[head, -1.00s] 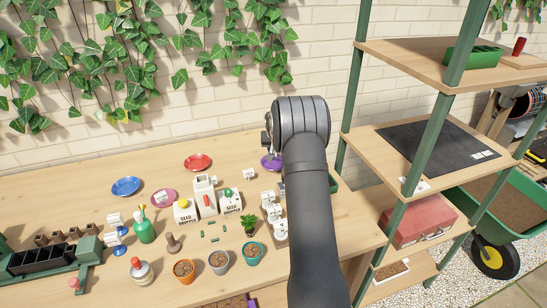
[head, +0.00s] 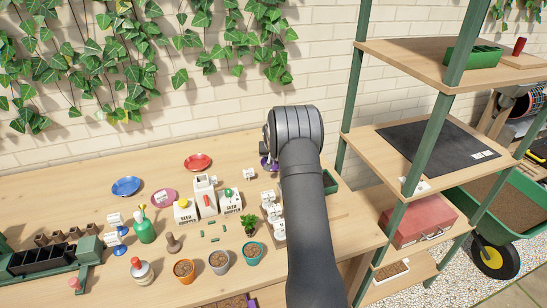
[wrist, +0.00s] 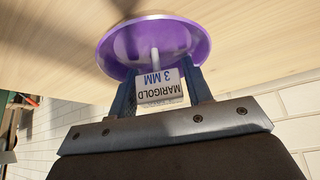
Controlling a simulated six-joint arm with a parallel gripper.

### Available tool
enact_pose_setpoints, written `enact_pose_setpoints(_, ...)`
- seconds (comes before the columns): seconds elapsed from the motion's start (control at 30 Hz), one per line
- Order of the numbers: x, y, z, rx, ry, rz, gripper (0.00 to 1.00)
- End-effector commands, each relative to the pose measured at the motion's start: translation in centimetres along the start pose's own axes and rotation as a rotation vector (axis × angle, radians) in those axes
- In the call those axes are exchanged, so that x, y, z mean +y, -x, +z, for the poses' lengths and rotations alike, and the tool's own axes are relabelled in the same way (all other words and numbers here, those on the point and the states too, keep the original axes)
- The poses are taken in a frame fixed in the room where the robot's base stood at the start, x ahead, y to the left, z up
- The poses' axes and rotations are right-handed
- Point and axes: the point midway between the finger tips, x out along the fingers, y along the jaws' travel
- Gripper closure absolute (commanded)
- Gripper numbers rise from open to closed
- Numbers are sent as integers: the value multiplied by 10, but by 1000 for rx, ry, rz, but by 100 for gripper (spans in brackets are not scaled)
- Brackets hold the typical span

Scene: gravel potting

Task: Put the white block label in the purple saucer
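The white block label (wrist: 158,90), printed "MARIGOLD 3 MM", sits between the two fingertips of my gripper (wrist: 160,78) in the wrist view. Both fingers appear to touch its sides. Its pale stem points towards the purple saucer (wrist: 113,47), which lies just beyond. I cannot tell whether label and saucer touch. In the head view the purple saucer (head: 264,163) is partly covered by my gripper and arm at the back right of the bench. The label is hidden there.
Another white block (head: 249,174) stands left of my arm. White seed boxes (head: 206,196), a red saucer (head: 198,162), a blue saucer (head: 126,187) and a pink saucer (head: 163,196) are further left. Several white blocks stand close to my arm. A green-posted shelf (head: 396,215) rises on the right.

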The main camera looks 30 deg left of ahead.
Motion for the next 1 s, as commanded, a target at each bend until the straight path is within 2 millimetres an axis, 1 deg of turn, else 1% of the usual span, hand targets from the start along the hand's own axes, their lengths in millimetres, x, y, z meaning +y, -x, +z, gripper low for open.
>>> enact_pose_setpoints(0.17, 0, 1, -1, 1, 0, 0, 54)
enact_pose_setpoints(0.27, 0, 7, -2, 2, 0, 0, 54)
enact_pose_setpoints(0.37, 0, 19, -3, 2, 0, 0, 54)
enact_pose_setpoints(0.8, 0, 96, -2, 2, 0, 1, 54)
enact_pose_setpoints(0.9, 0, 109, -2, 1, 0, 1, 54)
enact_pose_setpoints(1.0, 0, 117, -2, -1, 0, 2, 54)
